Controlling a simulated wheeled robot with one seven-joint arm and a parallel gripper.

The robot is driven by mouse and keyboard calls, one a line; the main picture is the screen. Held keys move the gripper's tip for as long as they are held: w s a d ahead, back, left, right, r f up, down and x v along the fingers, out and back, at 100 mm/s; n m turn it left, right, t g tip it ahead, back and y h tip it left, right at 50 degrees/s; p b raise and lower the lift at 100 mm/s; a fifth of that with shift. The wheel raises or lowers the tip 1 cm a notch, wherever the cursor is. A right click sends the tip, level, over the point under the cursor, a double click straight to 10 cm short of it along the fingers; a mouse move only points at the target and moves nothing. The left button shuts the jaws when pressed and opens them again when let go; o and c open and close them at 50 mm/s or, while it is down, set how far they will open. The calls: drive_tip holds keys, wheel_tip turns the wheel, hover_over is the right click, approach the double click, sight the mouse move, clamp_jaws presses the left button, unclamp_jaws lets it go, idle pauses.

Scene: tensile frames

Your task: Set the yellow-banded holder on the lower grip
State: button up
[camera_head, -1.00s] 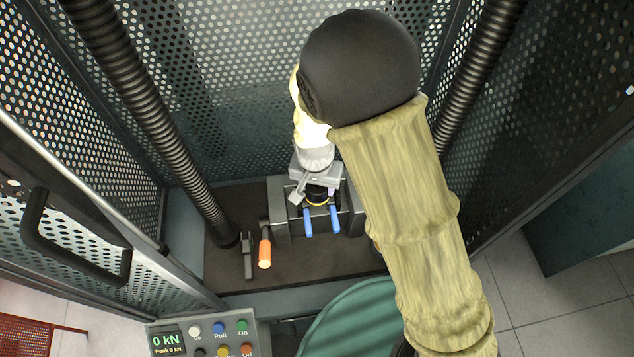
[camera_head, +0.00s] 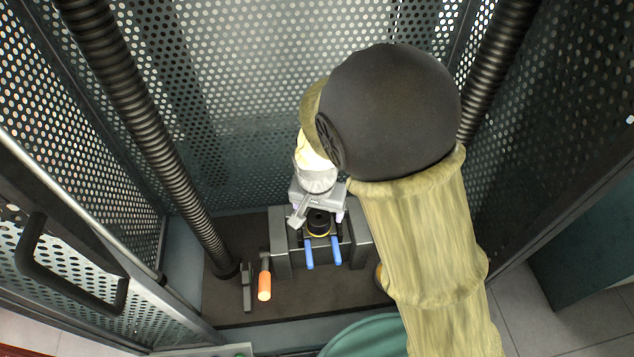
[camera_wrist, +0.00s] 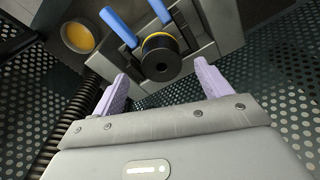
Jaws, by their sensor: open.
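The yellow-banded holder (camera_head: 318,223) is a short black cylinder with a yellow ring. It stands on the grey lower grip (camera_head: 360,236), between two blue-ended handles (camera_head: 323,252). In the wrist view the holder (camera_wrist: 160,58) shows its round dark top with a central hole, and the lower grip (camera_wrist: 222,22) lies behind it. My gripper (camera_head: 318,208) is open, just behind the holder. In the wrist view the pale purple fingers of my gripper (camera_wrist: 162,72) are apart on either side of it, with gaps showing. How the holder's base meets the grip is hidden.
An orange-handled tool (camera_head: 264,284) and a dark tool (camera_head: 247,286) are left of the grip. A round yellow-topped part (camera_wrist: 79,38) is beside the grip, mostly behind my arm in the head view. Threaded columns (camera_head: 150,130) and perforated panels (camera_head: 240,80) enclose the space.

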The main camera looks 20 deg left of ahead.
wheel_tip(320, 180, up, 13)
drive_tip(key=s+b, duration=0.1)
drive_tip(key=b, duration=0.1)
drive_tip(key=shift+s, duration=0.15)
idle(0.5)
